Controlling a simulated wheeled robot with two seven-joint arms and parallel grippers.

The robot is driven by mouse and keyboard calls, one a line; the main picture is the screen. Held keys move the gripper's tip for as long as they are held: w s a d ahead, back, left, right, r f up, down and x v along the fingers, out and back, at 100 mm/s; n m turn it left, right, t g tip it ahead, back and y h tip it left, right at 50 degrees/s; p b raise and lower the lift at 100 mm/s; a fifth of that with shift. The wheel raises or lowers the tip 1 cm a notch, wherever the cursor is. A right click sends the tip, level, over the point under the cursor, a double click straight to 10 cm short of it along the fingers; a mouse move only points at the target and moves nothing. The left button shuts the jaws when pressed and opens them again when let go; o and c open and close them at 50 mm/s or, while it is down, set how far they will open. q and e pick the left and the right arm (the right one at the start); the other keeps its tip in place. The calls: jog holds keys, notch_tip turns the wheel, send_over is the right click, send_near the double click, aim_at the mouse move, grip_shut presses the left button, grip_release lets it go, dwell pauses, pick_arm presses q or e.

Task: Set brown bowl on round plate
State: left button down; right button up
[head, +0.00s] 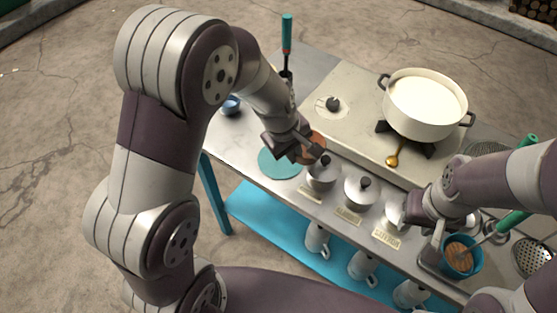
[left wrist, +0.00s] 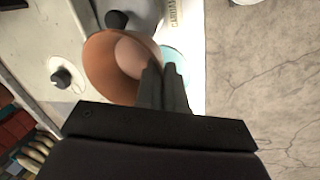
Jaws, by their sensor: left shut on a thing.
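The brown bowl (head: 316,139) shows partly behind my left gripper (head: 316,150) in the head view. In the left wrist view the fingers (left wrist: 164,88) are shut on the rim of the bowl (left wrist: 100,72). A pale rounded shape shows inside it. The round plate (head: 279,164) is a flat teal disc near the table's left front edge. The bowl is up and to the right of the plate's middle. Part of the plate (left wrist: 177,62) shows beyond the bowl in the left wrist view. My right gripper (head: 412,210) is low among the canisters at the right; its fingertips are unclear.
Lidded metal canisters (head: 322,176) stand along the front edge, close right of the plate. A white pot (head: 425,108) of milk sits on the stove. A small blue bowl (head: 231,105) is at the left. A teal container (head: 461,262) is at the lower right.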

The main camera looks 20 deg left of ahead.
pick_arm(q)
jog(key=w+a+f, duration=0.1)
jog(key=a, duration=0.1)
jog(key=w+a+f, duration=0.1)
jog(key=a+f, duration=0.1)
jog(key=w+a+f, duration=0.1)
jog(key=a, duration=0.1)
jog(key=shift+w+a+f+b, duration=0.3)
jog(key=shift+a+f+b, duration=0.1)
notch_tip(320, 180, down, 4)
jog(key=shift+a+b, duration=0.15)
jog(key=shift+b, duration=0.3)
jog(key=shift+w+f, duration=0.1)
jog(key=c, duration=1.2)
grip_release()
jog(key=shift+f, duration=0.1)
jog(key=shift+c, duration=0.2)
